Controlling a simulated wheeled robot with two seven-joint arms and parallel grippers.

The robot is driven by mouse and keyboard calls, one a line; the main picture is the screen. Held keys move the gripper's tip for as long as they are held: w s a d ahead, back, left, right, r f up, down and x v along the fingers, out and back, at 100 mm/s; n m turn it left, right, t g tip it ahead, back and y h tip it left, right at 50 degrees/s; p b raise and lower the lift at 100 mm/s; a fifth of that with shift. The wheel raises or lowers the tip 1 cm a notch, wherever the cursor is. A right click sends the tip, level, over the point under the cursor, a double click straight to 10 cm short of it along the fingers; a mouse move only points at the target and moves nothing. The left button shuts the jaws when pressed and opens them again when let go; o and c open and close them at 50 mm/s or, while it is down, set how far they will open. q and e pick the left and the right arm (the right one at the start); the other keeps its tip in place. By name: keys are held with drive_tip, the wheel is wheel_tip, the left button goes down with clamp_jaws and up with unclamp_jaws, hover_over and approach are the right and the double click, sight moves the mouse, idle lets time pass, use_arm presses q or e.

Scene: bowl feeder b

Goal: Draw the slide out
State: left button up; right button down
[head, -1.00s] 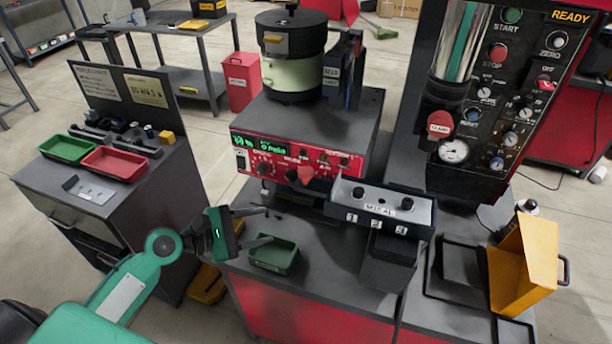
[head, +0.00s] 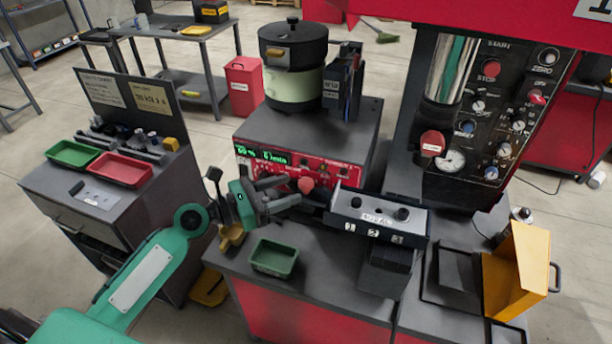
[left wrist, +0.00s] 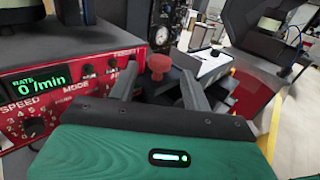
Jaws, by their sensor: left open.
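A red knob (head: 306,184) sticks out at the front of the feeder base, beside the grey block marked 1, 2, 3 (head: 380,218). It looks like the slide's handle; the slide body itself is hidden. In the left wrist view the red knob (left wrist: 159,65) stands just beyond and between the finger ends, with its stem going down behind them. My left gripper (head: 292,190) is open and empty, pointing right at the knob from its left side. I cannot tell whether a finger touches it. My right gripper is not in view.
The red control panel (head: 256,168) of the feeder is close behind my left gripper. A green tray (head: 274,258) lies on the bench below it. The grey block (left wrist: 210,65) is right of the knob. A yellow bin (head: 520,272) stands at the far right.

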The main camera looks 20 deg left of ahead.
sight(305, 181)
use_arm(q)
drive_tip(key=p+x, duration=0.1)
drive_tip(key=x, duration=0.4)
drive_tip(key=shift+w+d, duration=0.25)
drive_tip(key=shift+w, duration=0.05)
drive_tip(key=shift+a, duration=0.1)
clamp_jaws()
